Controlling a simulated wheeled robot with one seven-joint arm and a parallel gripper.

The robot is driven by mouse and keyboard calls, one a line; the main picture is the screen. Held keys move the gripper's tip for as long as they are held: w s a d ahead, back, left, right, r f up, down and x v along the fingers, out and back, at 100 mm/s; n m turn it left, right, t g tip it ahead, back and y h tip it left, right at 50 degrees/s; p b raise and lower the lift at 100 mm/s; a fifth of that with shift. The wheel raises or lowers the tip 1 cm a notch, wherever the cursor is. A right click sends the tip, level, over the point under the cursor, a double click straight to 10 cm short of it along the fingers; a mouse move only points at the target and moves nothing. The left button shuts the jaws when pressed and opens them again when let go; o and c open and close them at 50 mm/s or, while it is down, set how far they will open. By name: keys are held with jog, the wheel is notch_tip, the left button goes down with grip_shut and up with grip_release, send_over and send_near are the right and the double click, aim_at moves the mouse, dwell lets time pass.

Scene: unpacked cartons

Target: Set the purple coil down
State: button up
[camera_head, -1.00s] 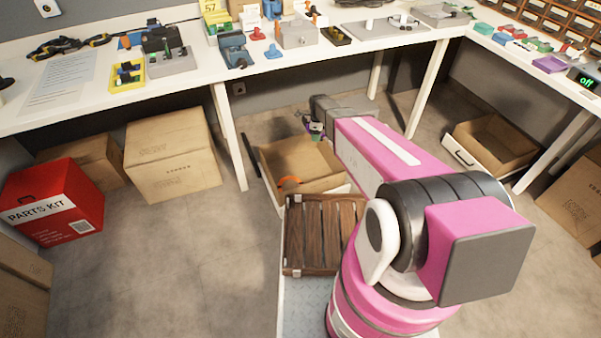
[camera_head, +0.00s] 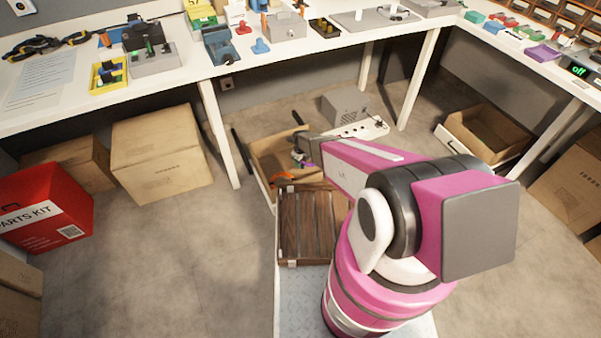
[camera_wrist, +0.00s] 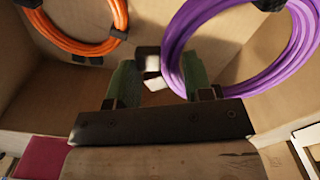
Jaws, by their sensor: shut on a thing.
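The purple coil (camera_wrist: 293,58) is in my gripper (camera_wrist: 157,78); in the wrist view its ring reaches up and right from the green fingers. A black-and-white piece at the ring's left edge lies between the fingers. In the head view my gripper (camera_head: 301,152) is over an open carton (camera_head: 263,151), and only a speck of purple shows. An orange coil (camera_wrist: 72,44) is in the carton at the upper left of the wrist view; it also shows in the head view (camera_head: 293,179). I cannot tell whether the purple coil touches the carton.
A slatted wooden tray (camera_head: 291,225) is in front of the carton. A workbench (camera_head: 190,76) with tools runs behind and above, its white leg (camera_head: 220,135) left of the carton. A grey box (camera_head: 343,106) and a white power strip (camera_head: 352,132) are behind.

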aim_at(301, 175)
jog(key=shift+f, duration=4.2)
jog(key=shift+f, duration=0.15)
jog(key=o, duration=0.7)
jog(key=shift+o, duration=0.2)
